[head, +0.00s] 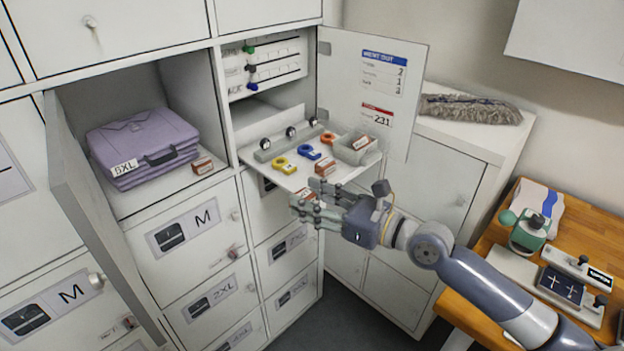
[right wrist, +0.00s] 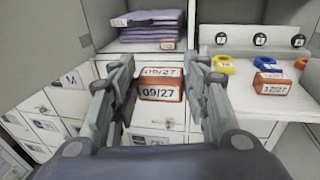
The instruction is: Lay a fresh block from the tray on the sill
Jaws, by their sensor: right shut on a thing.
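My right gripper (head: 312,198) is shut on a small orange-and-white block (right wrist: 160,88) with the label 09/27, held in the air in front of the lockers. In the right wrist view the block sits between both fingers of the right gripper (right wrist: 160,95). The pull-out tray (head: 290,181) carries another block (head: 325,166), labelled 12/27 in the right wrist view (right wrist: 271,83). A grey bin (head: 349,155) on the tray holds one more block (head: 361,142). On the open compartment's sill (head: 165,196), a block (head: 203,165) stands right of the folded purple clothes (head: 142,148). My left gripper is out of view.
Yellow (head: 283,165), blue (head: 309,152) and orange (head: 328,138) rings lie on the tray. The open locker door (head: 95,215) stands left of the compartment; another open door (head: 375,90) stands behind the tray. A wooden bench (head: 475,270) is at right.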

